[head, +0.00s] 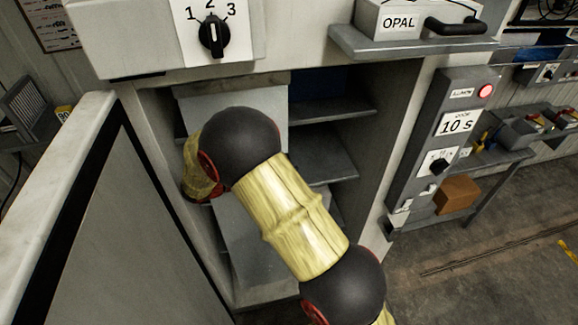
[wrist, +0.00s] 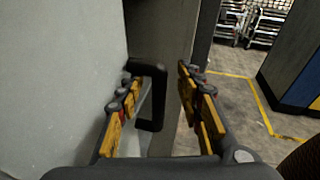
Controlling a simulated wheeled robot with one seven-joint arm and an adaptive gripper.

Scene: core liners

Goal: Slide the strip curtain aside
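No strip curtain with separate hanging strips can be made out. In the head view a light grey panel (head: 245,100) covers the left part of the open cabinet compartment; I cannot tell whether it is the curtain. My arm reaches into that opening and its end is hidden there. In the wrist view my gripper (wrist: 160,80) is open, its yellow-padded fingers apart. A black bar handle (wrist: 159,98) on a pale grey panel (wrist: 60,70) shows between the fingers. I cannot tell whether either finger touches it.
An open door (head: 150,230) stands left of the compartment. Grey shelves (head: 325,155) fill its right side. A control box (head: 440,150) with a red lamp and dial is mounted at right. A brown box (head: 456,194) sits on a low table.

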